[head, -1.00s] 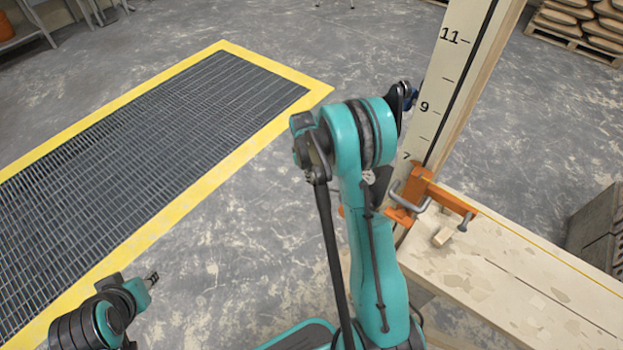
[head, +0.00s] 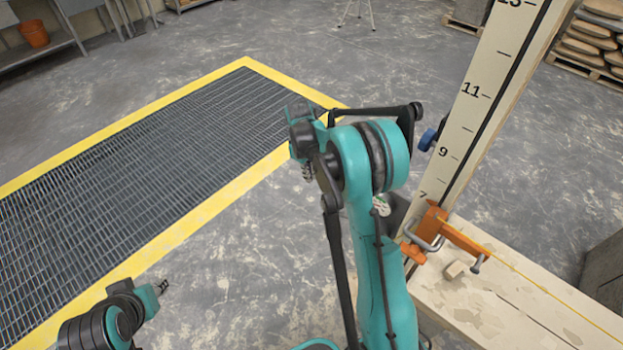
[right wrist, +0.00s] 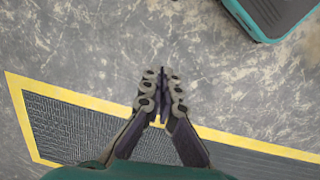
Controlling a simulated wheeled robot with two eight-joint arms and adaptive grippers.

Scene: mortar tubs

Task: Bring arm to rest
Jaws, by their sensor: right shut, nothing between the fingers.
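My right arm (head: 378,230) stands large in the middle of the head view, bent at its top. In the right wrist view my right gripper (right wrist: 160,80) is shut and empty, its fingertips together above the floor and near the yellow grating border. In the head view only a small part of the right gripper (head: 307,172) shows beside the bent arm; the rest is hidden. My left arm (head: 100,318) is at the lower left, with a small dark tip (head: 162,286) that may be its gripper; its jaw state is unclear.
A floor grating (head: 190,150) with a yellow border (head: 130,283) lies at left. A numbered measuring board (head: 480,95) rises at right, near an orange clamp (head: 432,222) on a wooden bench (head: 500,290). A blue knob (head: 428,139) is close to the arm. Concrete floor around is open.

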